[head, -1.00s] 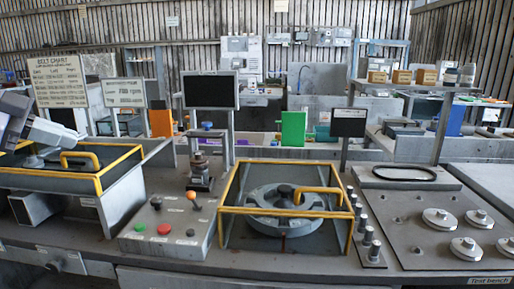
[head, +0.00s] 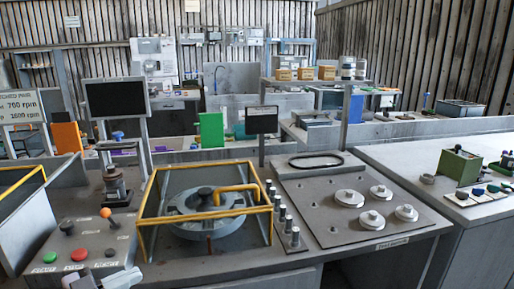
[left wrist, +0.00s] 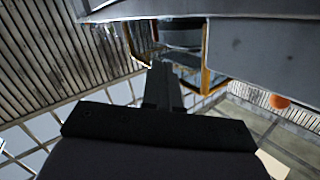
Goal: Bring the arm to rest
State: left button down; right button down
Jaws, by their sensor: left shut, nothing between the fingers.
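My left gripper (head: 104,281) shows only in part at the bottom left edge of the head view, low in front of the button panel. In the left wrist view its dark fingers (left wrist: 166,82) are together with nothing between them. They point toward a grey bench edge and yellow bars. My right gripper is in neither view.
A yellow-framed guard (head: 148,215) surrounds a round grey housing (head: 203,222) with a yellow handle. The button panel (head: 95,240) has an orange-knobbed lever (head: 106,213). A plate with round discs (head: 350,198) lies right. A green box (head: 460,165) stands on the right-hand bench.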

pick_arm(q)
jog(key=s+d+f+n+g+y, duration=0.1)
jog(key=s+d+f+n+y, duration=0.3)
jog(key=s+f, duration=0.5)
jog(key=s+d+f+n+g+y, duration=0.1)
jog(key=s+d+f+n+y, duration=0.3)
jog(key=s+f, duration=0.4)
notch_tip(320, 180, down, 5)
jog(key=shift+s+d+f+n+g+p, duration=0.1)
jog(key=shift+s+d+n+g+p, duration=0.35)
jog(key=shift+d, duration=0.25)
